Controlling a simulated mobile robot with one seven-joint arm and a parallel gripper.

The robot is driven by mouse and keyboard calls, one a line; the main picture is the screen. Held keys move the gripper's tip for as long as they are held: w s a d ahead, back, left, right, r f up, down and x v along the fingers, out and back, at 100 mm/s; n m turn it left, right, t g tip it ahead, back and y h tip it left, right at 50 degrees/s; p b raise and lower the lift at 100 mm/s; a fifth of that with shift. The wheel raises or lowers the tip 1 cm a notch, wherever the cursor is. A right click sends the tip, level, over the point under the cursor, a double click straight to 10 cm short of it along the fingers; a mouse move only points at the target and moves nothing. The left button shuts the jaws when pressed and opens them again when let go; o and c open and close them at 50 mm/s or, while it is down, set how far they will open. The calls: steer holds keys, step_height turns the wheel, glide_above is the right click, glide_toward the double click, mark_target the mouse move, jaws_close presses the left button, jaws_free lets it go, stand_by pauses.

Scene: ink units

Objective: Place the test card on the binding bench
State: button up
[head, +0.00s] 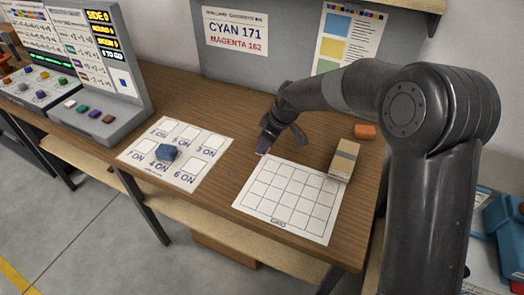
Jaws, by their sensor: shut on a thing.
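My gripper (268,143) is above the wooden bench top, just behind the far left corner of a white grid sheet (285,205). It points down and is shut on a small, dark purplish thing (264,147) with a pale lower edge. Most of that thing is hidden by the fingers, so I cannot tell for sure that it is the test card. I cannot tell whether it touches the bench top. No label marks this wooden bench (218,112) as the binding bench.
A tan and grey box (344,160) stands at the grid's far right corner, with an orange block (365,131) behind it. A blue lump (166,152) lies on a numbered sheet (200,176) at left. A grey console (100,70) stands further left. Bare wood lies between the sheets.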

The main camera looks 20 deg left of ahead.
steer(key=shift+a+f, duration=0.4)
steer(key=shift+a, duration=0.1)
steer(key=shift+f, duration=1.9)
steer(key=shift+f, duration=0.15)
steer(key=o, duration=1)
steer(key=shift+c, duration=0.2)
steer(key=v, duration=1.2)
steer(key=shift+d, duration=0.1)
